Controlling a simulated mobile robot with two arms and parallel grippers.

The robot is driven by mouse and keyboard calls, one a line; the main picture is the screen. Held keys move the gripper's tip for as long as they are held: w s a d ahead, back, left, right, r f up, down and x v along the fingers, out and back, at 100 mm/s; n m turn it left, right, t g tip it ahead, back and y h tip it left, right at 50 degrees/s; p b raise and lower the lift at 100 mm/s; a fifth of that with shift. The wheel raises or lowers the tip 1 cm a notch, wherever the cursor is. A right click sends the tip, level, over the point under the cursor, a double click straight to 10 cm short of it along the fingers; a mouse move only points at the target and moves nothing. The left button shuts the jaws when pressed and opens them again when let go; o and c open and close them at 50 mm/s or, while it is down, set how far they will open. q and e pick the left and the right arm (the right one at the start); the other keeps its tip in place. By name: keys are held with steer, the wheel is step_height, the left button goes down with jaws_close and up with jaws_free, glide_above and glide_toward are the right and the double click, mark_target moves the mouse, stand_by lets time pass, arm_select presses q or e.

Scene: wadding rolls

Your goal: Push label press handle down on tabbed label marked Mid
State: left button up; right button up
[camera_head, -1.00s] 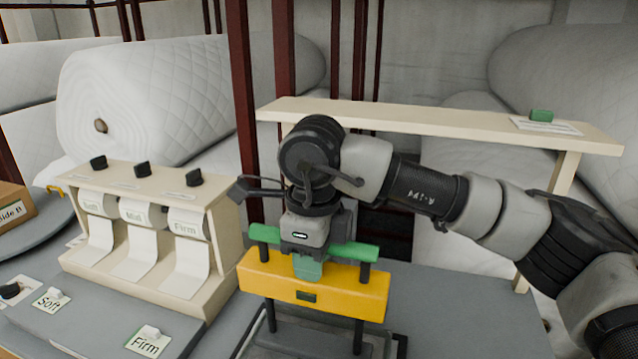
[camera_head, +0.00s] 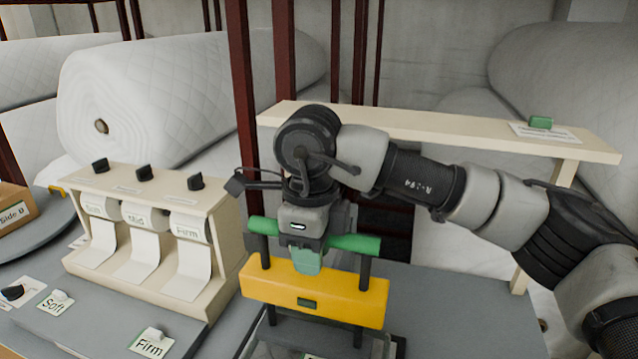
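The label press has a yellow crosspiece (camera_head: 345,304) on dark posts and a green handle bar (camera_head: 356,243) above it, with a gap between them. My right gripper (camera_head: 306,262) points down over the middle of the handle bar and hides that part. A green piece shows at its tip in front of the crosspiece; whether the fingers are open or shut cannot be made out. A sliver of a label (camera_head: 312,356) shows under the press at the bottom edge; its marking is not readable. My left gripper is not in view.
A cream dispenser (camera_head: 226,240) with several label rolls stands to the left, one marked Mid (camera_head: 135,221). Tabbed labels Soft (camera_head: 54,306) and Firm (camera_head: 149,348) lie in front. A cream shelf (camera_head: 450,128) runs behind the arm, holding a green block (camera_head: 541,122).

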steer(key=shift+r+p, duration=3.4)
steer(key=shift+r, duration=2.55)
steer(key=shift+w, duration=0.1)
steer(key=shift+r, duration=0.1)
steer(key=shift+r+p, duration=0.5)
steer(key=shift+r, duration=0.3)
step_height(320, 180, up, 6)
steer(key=p, duration=0.4)
